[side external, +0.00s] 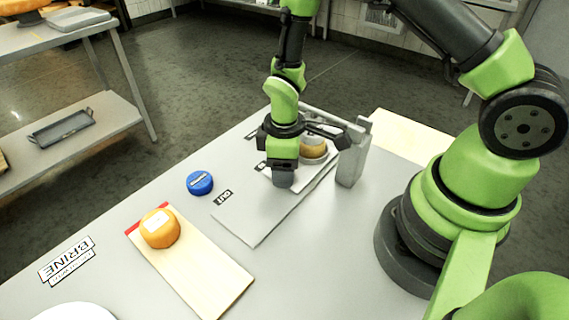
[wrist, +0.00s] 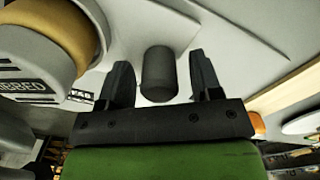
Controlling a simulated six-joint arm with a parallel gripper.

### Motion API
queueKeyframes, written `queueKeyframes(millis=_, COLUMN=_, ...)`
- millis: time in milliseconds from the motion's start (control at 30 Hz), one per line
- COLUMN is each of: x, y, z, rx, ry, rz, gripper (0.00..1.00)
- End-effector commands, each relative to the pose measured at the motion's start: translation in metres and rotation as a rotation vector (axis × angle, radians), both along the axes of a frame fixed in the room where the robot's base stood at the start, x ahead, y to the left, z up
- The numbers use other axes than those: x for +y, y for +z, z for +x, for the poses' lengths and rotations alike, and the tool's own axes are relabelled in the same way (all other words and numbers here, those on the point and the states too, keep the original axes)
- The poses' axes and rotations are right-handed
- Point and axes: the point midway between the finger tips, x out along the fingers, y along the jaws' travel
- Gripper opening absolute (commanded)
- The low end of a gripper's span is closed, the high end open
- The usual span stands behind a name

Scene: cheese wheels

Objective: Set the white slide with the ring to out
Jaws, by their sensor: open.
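The white slide (side external: 325,162) lies at the far end of a flat grey bed (side external: 255,218), beside the grey upright frame, with an orange-brown cheese wheel (side external: 314,153) on it. The slide also shows in the wrist view (wrist: 215,30). Its dark grey upright knob (wrist: 158,75) stands between my gripper's fingers (wrist: 160,85), which are open with a gap on each side. In the side view, my gripper (side external: 283,165) points down over the knob (side external: 283,180). An OUT label (side external: 223,198) lies beside the bed, nearer the camera than the knob. I cannot make out the ring for certain.
The grey frame (side external: 352,155) stands close right of my gripper. A blue puck (side external: 200,184) lies to the left. An orange wheel (side external: 160,229) sits on a wooden board (side external: 205,277) at the front. A BRINE label (side external: 67,262) is far left. The bed's near part is bare.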

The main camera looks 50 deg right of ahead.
Motion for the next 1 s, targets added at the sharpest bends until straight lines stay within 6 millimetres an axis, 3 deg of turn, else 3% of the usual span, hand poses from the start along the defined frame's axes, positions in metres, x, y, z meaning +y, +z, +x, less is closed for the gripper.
queueKeyframes(millis=233, x=0.0, y=0.0, z=0.0, rx=0.0, ry=-0.001, rz=0.0, gripper=0.59)
queueKeyframes(millis=500, x=0.0, y=0.0, z=0.0, rx=0.0, ry=0.0, rz=0.0, gripper=0.0)
queueKeyframes(millis=633, x=0.003, y=0.0, z=0.0, rx=0.0, ry=0.001, rz=0.0, gripper=0.0)
queueKeyframes(millis=733, x=0.016, y=0.0, z=0.001, rx=-0.001, ry=0.006, rz=0.001, gripper=0.0)
queueKeyframes(millis=1000, x=0.086, y=0.0, z=0.001, rx=-0.003, ry=0.009, rz=0.001, gripper=0.0)
